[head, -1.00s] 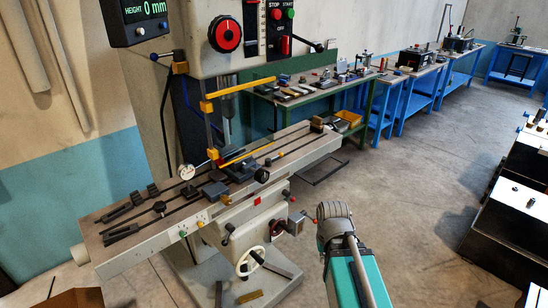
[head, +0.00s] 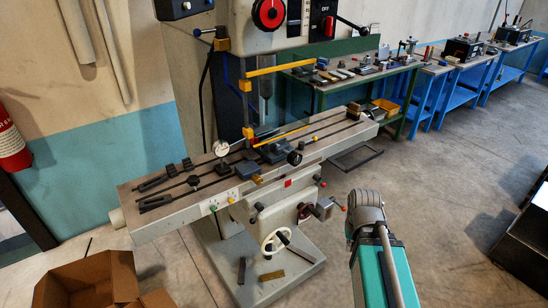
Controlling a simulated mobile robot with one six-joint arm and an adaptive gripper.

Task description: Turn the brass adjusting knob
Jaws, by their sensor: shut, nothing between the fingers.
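The milling machine stands left of centre, with its long grey table (head: 165,222), a white handwheel (head: 275,237) below it and a red dial (head: 269,13) on its head. I cannot pick out a brass adjusting knob for certain; small parts on the machine are too small to tell. My teal and grey arm rises from the bottom right, and its grey joint is to the right of the machine's handwheel. The fingers of my gripper do not show.
A cardboard box (head: 108,272) lies open on the floor at the lower left. A red extinguisher (head: 10,142) hangs at the left edge. A green bench (head: 345,86) and blue benches (head: 440,90) line the back. Bare floor (head: 450,190) lies right of my arm.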

